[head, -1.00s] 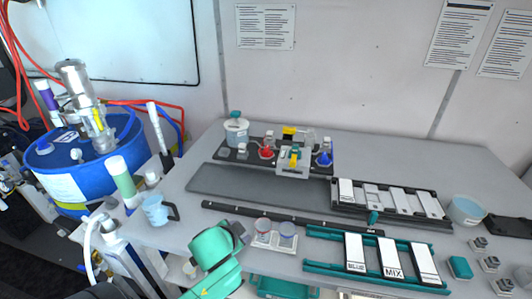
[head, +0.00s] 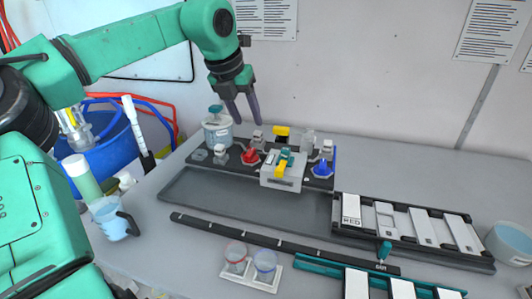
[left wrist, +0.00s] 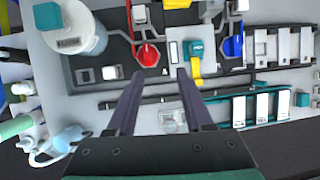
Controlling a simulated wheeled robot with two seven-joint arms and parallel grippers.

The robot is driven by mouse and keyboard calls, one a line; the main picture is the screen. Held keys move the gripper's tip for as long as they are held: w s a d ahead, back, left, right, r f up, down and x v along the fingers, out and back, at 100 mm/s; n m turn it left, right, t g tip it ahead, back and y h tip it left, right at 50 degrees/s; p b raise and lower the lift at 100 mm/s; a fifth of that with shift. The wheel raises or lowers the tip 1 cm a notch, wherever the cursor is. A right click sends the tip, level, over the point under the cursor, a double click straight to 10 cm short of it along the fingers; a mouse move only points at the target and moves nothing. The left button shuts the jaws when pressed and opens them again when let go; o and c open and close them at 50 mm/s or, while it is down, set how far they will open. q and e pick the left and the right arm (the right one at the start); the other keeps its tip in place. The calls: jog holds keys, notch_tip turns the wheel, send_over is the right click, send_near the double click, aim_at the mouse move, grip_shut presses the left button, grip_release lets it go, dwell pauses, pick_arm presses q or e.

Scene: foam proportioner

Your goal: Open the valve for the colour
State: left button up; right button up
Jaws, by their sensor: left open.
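A black manifold board at the back of the table carries a red valve handle (head: 250,156) and a blue valve handle (head: 322,168). Between them stands a grey block (head: 283,178) with a yellow-and-teal handle (head: 284,164). My left gripper (head: 247,120) is open and empty, pointing down in the air above the red valve side. In the left wrist view its two dark fingers (left wrist: 160,74) are spread. The red handle (left wrist: 147,55) lies just beyond them, apart from them, and the blue handle (left wrist: 233,47) is further right. My right gripper is not in view.
A clear jar with a teal knob (head: 217,130) stands left of the board. Two cups (head: 264,263) sit in a white holder at the front. A black rack (head: 420,250) with a RED card is at right. A mug (head: 112,220) stands at left.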

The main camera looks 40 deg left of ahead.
pick_arm(q)
jog(key=r+y, duration=0.1)
jog(key=p, duration=0.2)
send_near(250, 152)
jog(key=shift+g, duration=0.3)
jog(key=x, duration=0.5)
jog(key=p+x, duration=0.1)
jog(key=x, duration=0.1)
jog(key=shift+w+f, duration=0.25)
jog(key=shift+w, duration=0.15)
jog(key=shift+a+f, duration=0.1)
jog(key=shift+f, duration=0.2)
grip_shut()
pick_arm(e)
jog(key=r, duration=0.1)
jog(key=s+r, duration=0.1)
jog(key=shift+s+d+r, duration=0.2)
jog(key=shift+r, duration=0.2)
